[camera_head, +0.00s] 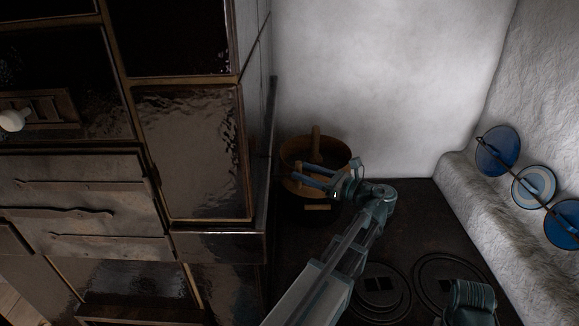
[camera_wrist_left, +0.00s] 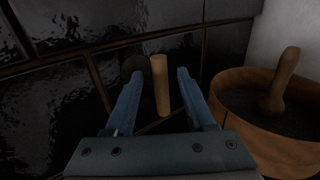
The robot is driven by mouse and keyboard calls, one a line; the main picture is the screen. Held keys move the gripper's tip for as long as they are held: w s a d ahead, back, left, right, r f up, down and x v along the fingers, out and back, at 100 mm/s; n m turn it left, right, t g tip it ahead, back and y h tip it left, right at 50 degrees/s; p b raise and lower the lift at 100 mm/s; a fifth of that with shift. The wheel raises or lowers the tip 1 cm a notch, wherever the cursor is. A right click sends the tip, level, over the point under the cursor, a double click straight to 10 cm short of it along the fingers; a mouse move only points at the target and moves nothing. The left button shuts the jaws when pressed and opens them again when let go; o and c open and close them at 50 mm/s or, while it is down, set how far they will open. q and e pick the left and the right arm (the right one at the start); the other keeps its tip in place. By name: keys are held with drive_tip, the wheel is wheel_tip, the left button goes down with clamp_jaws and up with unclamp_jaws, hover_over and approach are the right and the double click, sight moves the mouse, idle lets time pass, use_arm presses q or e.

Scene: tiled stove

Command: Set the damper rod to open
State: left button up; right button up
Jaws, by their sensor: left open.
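My left gripper (camera_head: 298,174) is open, with its fingers pointing left toward the tiled stove's side, above the wooden tub. In the left wrist view a pale wooden rod handle (camera_wrist_left: 161,86), which looks like the damper rod's grip, shows in the gap between the two blue fingers (camera_wrist_left: 158,80). Both fingers stand apart from it in the picture; how deep it lies between them I cannot tell. A dark round disc (camera_wrist_left: 133,66) shows beside it, partly behind the left fingertip. In the head view I cannot make out the rod clearly. My right gripper is not in view.
The wooden tub (camera_head: 291,146) with an upright wooden handle stands close to my left gripper and also shows in the left wrist view (camera_wrist_left: 285,150). Dark glossy tiles (camera_head: 190,150) rise at left. Blue plates (camera_head: 495,151) hang at right. Round stove rings (camera_head: 382,290) lie below.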

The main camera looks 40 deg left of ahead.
sight(286, 175)
use_arm(q)
drive_tip(key=shift+s+a, duration=0.15)
drive_tip(key=shift+a, duration=1.3)
drive_tip(key=shift+s+a, duration=0.15)
drive_tip(key=shift+a, duration=1.3)
clamp_jaws()
